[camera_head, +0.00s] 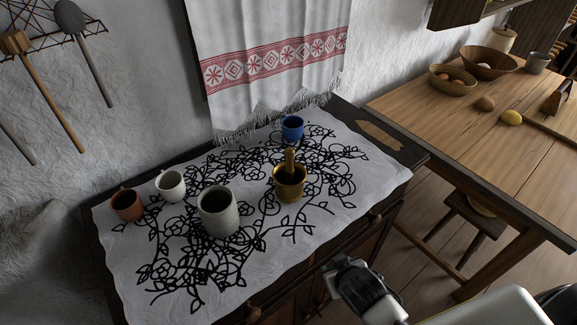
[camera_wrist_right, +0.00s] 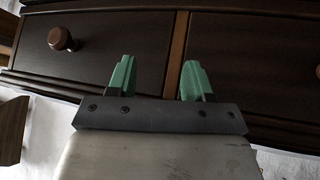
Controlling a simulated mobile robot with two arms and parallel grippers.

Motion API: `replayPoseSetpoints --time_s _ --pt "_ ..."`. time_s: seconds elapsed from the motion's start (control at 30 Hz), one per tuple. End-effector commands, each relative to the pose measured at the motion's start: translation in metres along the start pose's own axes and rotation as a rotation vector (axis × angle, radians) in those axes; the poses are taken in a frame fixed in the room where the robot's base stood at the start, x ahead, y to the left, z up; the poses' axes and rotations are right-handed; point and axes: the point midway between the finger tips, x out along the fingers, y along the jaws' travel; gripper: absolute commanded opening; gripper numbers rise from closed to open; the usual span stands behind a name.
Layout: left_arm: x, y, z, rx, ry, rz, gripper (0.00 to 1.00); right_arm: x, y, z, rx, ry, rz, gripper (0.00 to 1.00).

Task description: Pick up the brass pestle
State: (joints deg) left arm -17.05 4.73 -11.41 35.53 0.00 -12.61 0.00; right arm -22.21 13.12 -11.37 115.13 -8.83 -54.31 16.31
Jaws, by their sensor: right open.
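The brass pestle (camera_head: 290,158) stands upright, leaning slightly, in a brass mortar (camera_head: 291,186) on the cloth-covered dresser in the head view. Its lower end is hidden inside the mortar. My right gripper (camera_wrist_right: 155,78) is open and empty, its two green fingers apart in front of the dresser's dark drawers in the right wrist view. In the head view my right arm comes in at the bottom right, with the gripper (camera_head: 340,270) beside the dresser's front edge, apart from the mortar and pestle. My left gripper is not in view.
A grey pot (camera_head: 218,213), white mug (camera_head: 170,186), brown mug (camera_head: 127,205) and blue mug (camera_head: 292,128) share the embroidered cloth (camera_head: 255,265). A drawer knob (camera_wrist_right: 61,39) sticks out near my right gripper. A wooden table (camera_head: 480,130) stands at right.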

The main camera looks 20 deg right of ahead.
Motion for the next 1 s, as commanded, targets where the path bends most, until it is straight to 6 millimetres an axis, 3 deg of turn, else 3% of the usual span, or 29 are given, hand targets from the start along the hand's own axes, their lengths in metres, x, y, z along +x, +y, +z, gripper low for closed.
replayPoseSetpoints --time_s 0.1,0.2,0.4,0.7,1.0 --pt "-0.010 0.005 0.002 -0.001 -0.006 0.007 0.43 -0.037 0.007 -0.048 0.025 0.111 0.013 0.51" --pt "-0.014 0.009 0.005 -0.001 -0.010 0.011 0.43 -0.057 0.013 -0.094 0.053 0.270 0.018 0.51" --pt "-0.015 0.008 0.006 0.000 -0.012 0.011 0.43 -0.062 0.014 -0.158 0.067 0.563 -0.044 0.51" --pt "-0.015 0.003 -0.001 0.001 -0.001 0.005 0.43 -0.061 0.003 -0.213 0.001 0.851 -0.244 0.51" --pt "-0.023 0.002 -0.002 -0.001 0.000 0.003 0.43 -0.048 -0.008 -0.245 -0.025 0.905 -0.318 0.51"
